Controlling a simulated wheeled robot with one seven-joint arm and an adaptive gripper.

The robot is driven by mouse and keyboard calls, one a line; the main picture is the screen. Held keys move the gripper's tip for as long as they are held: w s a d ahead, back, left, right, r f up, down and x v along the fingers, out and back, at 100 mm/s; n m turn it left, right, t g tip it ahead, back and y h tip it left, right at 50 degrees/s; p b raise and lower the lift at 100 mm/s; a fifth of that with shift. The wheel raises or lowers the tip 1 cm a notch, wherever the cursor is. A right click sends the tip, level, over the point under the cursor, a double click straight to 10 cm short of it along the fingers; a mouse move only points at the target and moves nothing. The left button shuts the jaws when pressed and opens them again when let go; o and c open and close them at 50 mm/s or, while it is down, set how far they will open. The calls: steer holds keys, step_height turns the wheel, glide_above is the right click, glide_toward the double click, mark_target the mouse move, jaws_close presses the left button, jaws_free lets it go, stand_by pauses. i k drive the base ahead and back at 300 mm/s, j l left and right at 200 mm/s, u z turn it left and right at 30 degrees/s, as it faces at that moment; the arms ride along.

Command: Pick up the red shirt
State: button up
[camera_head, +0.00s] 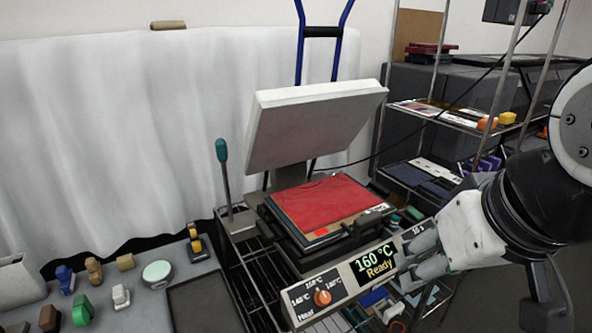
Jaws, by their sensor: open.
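The red shirt (328,202) lies flat as a folded red sheet on the lower plate of the heat press. The press's grey upper plate (312,128) is swung up and tilted above it. The press's front panel (346,279) reads 160°C Ready and has an orange knob (322,297). My gripper (424,256) is at the right, in front of and to the right of the shirt, close to the panel's right end. It is open and empty, apart from the shirt.
A teal-handled lever (223,160) stands left of the press. A grey table (204,303) with several small coloured objects is at the lower left. A wire shelf (455,118) with boxes and sheets is behind on the right. A white curtain (120,130) hangs behind.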

mark_target(319, 208)
steer(key=i+l+u, duration=0.2)
steer(key=u, duration=0.15)
steer(key=i+l+u, duration=0.15)
steer(key=l+u, duration=0.15)
steer(key=i+l+u, duration=0.15)
steer(key=l+u, duration=0.5)
steer(key=l, duration=0.2)
steer(key=i, duration=0.05)
